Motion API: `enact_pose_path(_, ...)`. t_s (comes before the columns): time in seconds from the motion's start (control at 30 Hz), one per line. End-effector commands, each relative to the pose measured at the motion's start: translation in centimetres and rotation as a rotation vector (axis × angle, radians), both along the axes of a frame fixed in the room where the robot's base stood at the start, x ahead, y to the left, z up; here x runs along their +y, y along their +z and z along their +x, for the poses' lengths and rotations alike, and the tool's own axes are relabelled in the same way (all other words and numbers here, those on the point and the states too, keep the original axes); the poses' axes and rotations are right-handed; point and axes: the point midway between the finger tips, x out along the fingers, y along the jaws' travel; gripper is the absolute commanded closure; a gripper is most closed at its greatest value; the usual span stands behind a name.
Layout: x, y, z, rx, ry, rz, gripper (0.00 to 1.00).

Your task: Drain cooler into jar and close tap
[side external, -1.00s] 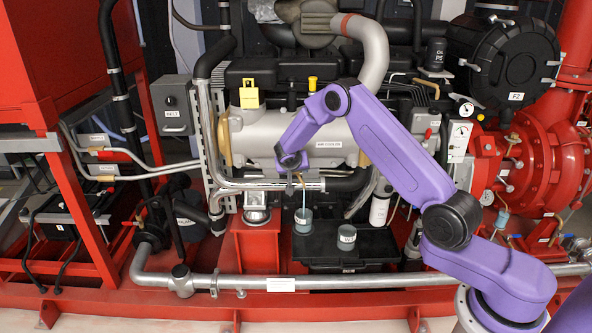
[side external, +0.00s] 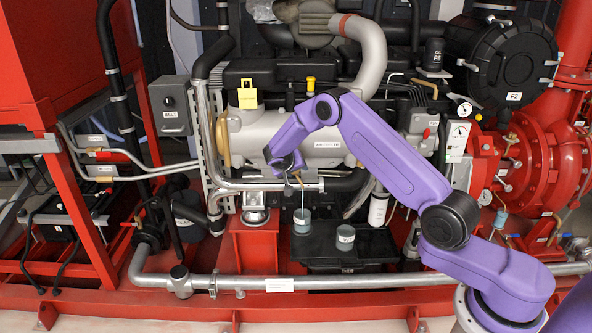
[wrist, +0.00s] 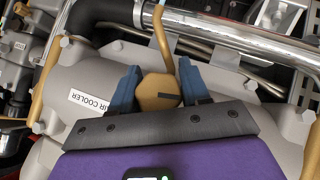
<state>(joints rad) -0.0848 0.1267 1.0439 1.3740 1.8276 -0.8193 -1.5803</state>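The air cooler (side external: 250,131) is a silver cylinder with a white label; in the wrist view its grey casing (wrist: 85,80) fills the background. The tap's brass knob (wrist: 158,92) lies between my blue fingers, which appear to press on both sides of it. My gripper (side external: 290,172) is at the tap in the side view, partly hidden by my wrist. A thin pale-blue stream (side external: 303,197) falls from the tap outlet into the jar (side external: 302,222), a grey-blue container standing upright on a black box (side external: 375,245). The jar's fill level cannot be read.
A second small grey container (side external: 345,236) stands on the black box right of the jar. A silver pipe (side external: 255,185) runs across beside the tap. A red stand (side external: 255,245) is left of the black box. A white filter (side external: 378,208) hangs to the right.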

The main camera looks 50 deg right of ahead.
Motion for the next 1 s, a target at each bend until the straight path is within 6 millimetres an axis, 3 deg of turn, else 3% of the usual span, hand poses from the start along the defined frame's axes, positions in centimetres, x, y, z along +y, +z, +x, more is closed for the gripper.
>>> enact_pose_path(0.47,0.6,0.5,-0.2,-0.003,-0.001,0.002,0.35)
enact_pose_path(1.0,8.2,7.3,-3.2,-0.005,0.002,0.002,0.35)
